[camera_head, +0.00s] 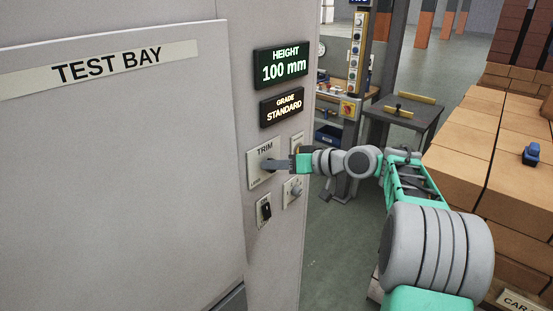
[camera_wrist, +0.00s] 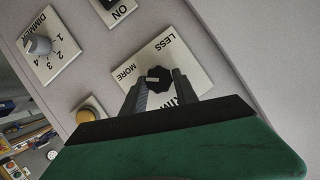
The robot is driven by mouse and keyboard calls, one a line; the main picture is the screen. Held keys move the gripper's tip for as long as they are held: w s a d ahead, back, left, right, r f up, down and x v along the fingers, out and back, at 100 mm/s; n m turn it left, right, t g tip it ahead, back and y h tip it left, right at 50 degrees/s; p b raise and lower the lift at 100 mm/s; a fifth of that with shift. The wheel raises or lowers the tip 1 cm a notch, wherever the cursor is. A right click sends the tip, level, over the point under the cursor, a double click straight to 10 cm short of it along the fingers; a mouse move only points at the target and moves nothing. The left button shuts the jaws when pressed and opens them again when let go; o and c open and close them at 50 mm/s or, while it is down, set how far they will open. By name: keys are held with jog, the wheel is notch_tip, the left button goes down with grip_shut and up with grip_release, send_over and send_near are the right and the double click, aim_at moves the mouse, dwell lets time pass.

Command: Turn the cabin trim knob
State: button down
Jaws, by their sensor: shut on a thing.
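The trim knob is a black, lobed knob (camera_wrist: 158,77) with a pale mark on its face, on a white plate (camera_wrist: 190,65) lettered LESS, MORE and, partly covered, TRIM. In the head view the TRIM plate (camera_head: 257,154) is on the grey panel, and the knob itself is hidden behind my fingers. My gripper (camera_head: 269,165) reaches in from the right to this plate. In the wrist view my gripper (camera_wrist: 158,82) has one finger on each side of the knob and is shut on it.
Displays above read HEIGHT 100 mm (camera_head: 281,65) and GRADE STANDARD (camera_head: 282,106).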

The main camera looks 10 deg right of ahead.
dwell(0.3)
jog(key=c, duration=0.9)
grip_release()
jog(key=shift+c, duration=0.2)
jog(key=b+v, duration=0.1)
jog(key=v, duration=0.6)
jog(key=shift+s+d+b, duration=0.25)
jog(key=shift+d+b, duration=0.05)
jog(key=shift+b, duration=0.05)
jog(key=shift+r, duration=0.1)
